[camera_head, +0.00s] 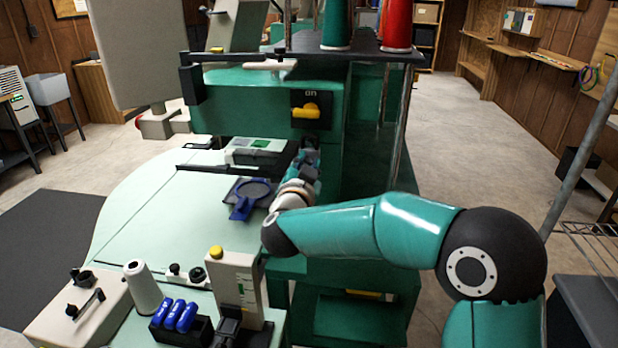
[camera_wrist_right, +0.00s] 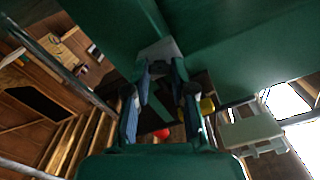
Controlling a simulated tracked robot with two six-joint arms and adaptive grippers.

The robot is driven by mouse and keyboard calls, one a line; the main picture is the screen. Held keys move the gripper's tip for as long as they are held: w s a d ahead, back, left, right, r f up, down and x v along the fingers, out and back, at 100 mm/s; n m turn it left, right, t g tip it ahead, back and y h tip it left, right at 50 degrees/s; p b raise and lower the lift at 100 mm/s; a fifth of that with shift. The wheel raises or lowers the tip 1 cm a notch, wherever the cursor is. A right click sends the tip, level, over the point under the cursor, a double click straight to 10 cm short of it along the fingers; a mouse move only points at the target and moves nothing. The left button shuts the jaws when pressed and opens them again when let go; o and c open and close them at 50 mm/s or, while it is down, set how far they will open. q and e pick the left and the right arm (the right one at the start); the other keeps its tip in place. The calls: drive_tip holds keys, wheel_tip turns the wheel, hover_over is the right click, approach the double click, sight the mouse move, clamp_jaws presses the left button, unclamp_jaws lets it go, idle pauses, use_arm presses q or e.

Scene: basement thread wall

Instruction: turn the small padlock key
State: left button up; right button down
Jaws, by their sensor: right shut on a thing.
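My right gripper (camera_head: 305,165) is at the front of the green machine, below the yellow switch, with its arm coming in from the right. In the right wrist view, its two fingers (camera_wrist_right: 160,72) close in around a small grey piece (camera_wrist_right: 158,50) against the green machine face. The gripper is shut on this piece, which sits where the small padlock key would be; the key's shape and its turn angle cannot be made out. In the head view the fingers and wrist hide this spot. My left gripper is not in view.
The green machine (camera_head: 245,100) carries a yellow switch (camera_head: 306,111). Blue spools (camera_head: 180,316), a white cone (camera_head: 143,288) and a yellow-topped box (camera_head: 232,285) stand in front.

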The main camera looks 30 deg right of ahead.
drive_tip(key=shift+d+f+m+b, duration=0.1)
drive_tip(key=shift+f+m+b, duration=0.1)
drive_tip(key=shift+m+b, duration=2.5)
drive_tip(key=shift+f+m+b, duration=0.2)
drive_tip(key=shift+m+b, duration=2.2)
drive_tip(key=shift+m, duration=0.6)
drive_tip(key=c, duration=1.3)
unclamp_jaws()
drive_tip(key=o, duration=0.3)
drive_tip(key=shift+s+r, duration=0.1)
drive_tip(key=shift+r, duration=0.1)
drive_tip(key=shift+o, duration=0.2)
drive_tip(key=shift+s, duration=0.1)
